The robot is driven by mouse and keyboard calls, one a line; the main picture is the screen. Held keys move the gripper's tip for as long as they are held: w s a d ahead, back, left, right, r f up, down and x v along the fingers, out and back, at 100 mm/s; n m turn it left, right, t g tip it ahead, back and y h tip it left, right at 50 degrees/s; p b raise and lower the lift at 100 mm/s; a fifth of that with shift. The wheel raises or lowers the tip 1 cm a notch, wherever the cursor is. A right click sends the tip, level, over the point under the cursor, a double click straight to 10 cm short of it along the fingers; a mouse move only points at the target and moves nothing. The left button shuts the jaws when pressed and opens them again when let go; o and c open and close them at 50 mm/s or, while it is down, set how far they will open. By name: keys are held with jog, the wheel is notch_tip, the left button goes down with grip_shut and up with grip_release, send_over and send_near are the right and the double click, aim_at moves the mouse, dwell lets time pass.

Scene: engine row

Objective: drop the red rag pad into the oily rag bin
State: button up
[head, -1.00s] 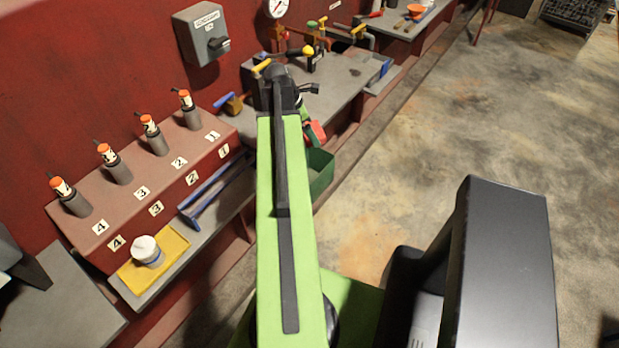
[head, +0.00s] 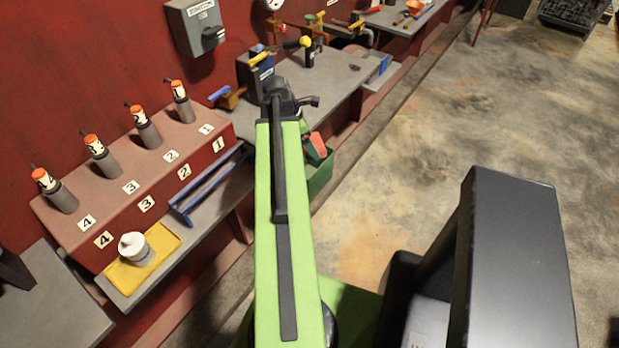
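A red piece (head: 317,146), which looks like the rag pad, shows beside the end of my arm, over the green bin (head: 321,178). It seems to hang under my wrist, but the arm hides where it might meet the fingers. The green open-topped bin stands low in front of the bench, partly behind my arm. I cannot read a label on it, so I cannot tell if it is the oily rag bin. My gripper's fingertips are hidden behind the arm; only the dark wrist shows.
At left are several orange-topped cylinders on a red stepped block (head: 150,165), a blue rack (head: 208,190) and a yellow tray (head: 170,238).

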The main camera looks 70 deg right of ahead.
jog(key=o, duration=0.9)
jog(key=shift+r, duration=0.1)
jog(key=p+v, duration=1.6)
jog(key=v, duration=0.1)
jog(key=shift+r, duration=0.25)
